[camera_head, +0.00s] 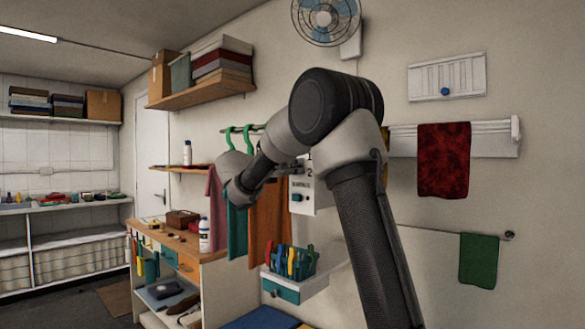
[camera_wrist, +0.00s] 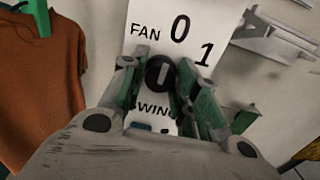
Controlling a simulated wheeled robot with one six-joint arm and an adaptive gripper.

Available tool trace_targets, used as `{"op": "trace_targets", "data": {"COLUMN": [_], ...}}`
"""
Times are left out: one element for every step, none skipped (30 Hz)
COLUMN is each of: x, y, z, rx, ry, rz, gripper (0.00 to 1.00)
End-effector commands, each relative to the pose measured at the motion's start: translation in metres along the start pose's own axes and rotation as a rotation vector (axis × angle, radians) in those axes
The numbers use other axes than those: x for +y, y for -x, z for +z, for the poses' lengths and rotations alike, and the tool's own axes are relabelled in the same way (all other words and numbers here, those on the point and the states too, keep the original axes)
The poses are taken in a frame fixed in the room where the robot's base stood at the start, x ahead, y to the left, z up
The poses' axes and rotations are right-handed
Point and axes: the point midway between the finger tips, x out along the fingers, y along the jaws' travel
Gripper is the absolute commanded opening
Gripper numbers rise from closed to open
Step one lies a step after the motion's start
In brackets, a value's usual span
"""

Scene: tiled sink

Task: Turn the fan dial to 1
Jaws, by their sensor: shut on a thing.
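The fan dial (camera_wrist: 159,74) is a round black knob with a short white mark, on a white panel (camera_wrist: 146,13) in the wrist view. "FAN" is printed to its upper left, "0" above it and "1" to its upper right. The mark looks close to upright. My gripper (camera_wrist: 156,67) is shut on the dial, one finger on each side. In the head view the panel (camera_head: 299,206) shows partly behind my arm, with a "2" near its top. The dial and my fingertips are hidden there.
Hanging clothes (camera_head: 263,222) are just left of the panel, and an orange garment (camera_wrist: 38,90) fills the wrist view's left. Below is a small shelf with a basket of tools (camera_head: 292,262). A wall fan (camera_head: 325,18) is above. A red towel (camera_head: 443,160) hangs at right.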

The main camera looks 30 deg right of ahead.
Motion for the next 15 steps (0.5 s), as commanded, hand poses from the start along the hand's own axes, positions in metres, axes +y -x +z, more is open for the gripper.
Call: {"op": "trace_targets", "data": {"x": [0.0000,0.0000,0.0000,0.0000,0.0000,0.0000,0.0000,0.0000,0.0000,0.0000,0.0001,0.0001,0.0001,0.0001,0.0001], "y": [0.0000,0.0000,0.0000,0.0000,0.0000,-0.0001,-0.0001,-0.0001,-0.0001,-0.0001,0.0000,0.0000,0.0000,0.0000,0.0000], "z": [-0.0001,-0.0002,-0.0001,-0.0001,-0.0001,-0.0001,-0.0001,-0.0001,-0.0001,-0.0001,-0.0001,-0.0001,-0.0002,-0.0002,-0.0002], "rx": [0.000,0.000,0.000,0.000,0.000,0.000,0.000,0.000,0.000,0.000,0.000,0.000,0.000,0.000,0.000], "ry": [-0.012,-0.022,-0.038,-0.052,-0.068,-0.091,-0.112,-0.133,-0.163,-0.187,-0.213,-0.249,-0.277,-0.305,-0.343], "rz": [0.000,0.000,0.000,0.000,0.000,0.000,0.000,0.000,0.000,0.000,0.000,0.000,0.000,0.000,0.000], "gripper": [0.07,0.07,0.07,0.07,0.07,0.07,0.07,0.07,0.07,0.07,0.07,0.07,0.07,0.07,0.07]}}
